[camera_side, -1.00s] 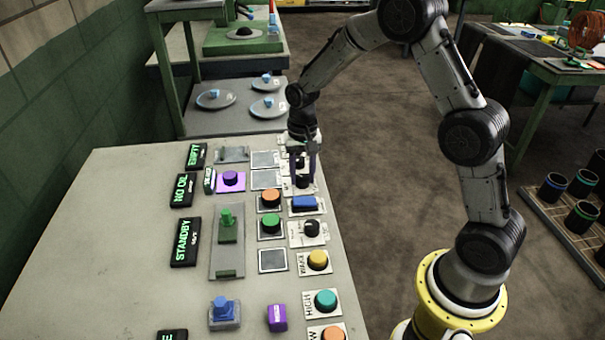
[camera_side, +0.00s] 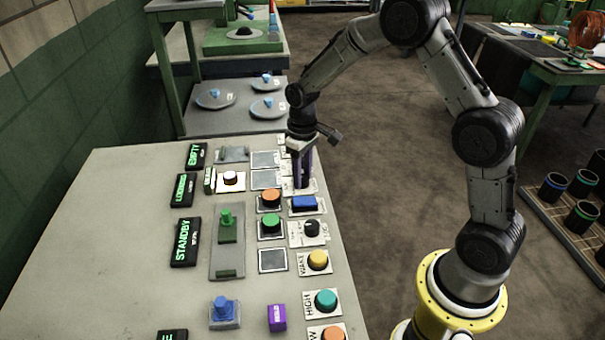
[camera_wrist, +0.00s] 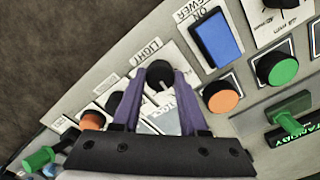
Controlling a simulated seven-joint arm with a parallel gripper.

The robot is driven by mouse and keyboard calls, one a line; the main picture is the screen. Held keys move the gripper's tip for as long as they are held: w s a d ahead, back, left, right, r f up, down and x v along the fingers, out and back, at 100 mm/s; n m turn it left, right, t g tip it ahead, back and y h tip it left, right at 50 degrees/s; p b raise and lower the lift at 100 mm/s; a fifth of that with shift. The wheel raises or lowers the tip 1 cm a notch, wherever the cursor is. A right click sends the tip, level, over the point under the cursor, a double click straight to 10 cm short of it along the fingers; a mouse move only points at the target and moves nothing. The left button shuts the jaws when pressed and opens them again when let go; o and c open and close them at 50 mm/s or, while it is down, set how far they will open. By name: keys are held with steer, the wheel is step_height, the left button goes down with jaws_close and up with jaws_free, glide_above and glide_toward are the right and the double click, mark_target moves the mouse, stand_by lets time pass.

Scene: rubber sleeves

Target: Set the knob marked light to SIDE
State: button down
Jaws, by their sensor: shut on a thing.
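The knob marked LIGHT (camera_wrist: 158,74) is black and round with a pale pointer line. It sits on a white plate in the wrist view, and the word LIGHT is printed beside it. My gripper (camera_wrist: 158,84) has its two purple fingers on either side of the knob and is shut on it. The pointer line faces down between the fingers, toward partly hidden lettering. I cannot read a SIDE mark. In the side view my gripper (camera_side: 302,184) is low over the far right part of the panel, and its fingers hide the knob.
A blue switch (camera_wrist: 217,40) marked ON, an orange button (camera_wrist: 221,96) and a green button (camera_wrist: 277,68) lie close to my fingers. Another orange button (camera_wrist: 92,120) is on the other side.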

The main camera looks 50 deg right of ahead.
steer(key=shift+r+n, duration=0.1)
steer(key=shift+n, duration=0.3)
steer(key=shift+c, duration=2.2)
jaws_free()
step_height(320, 180, up, 14)
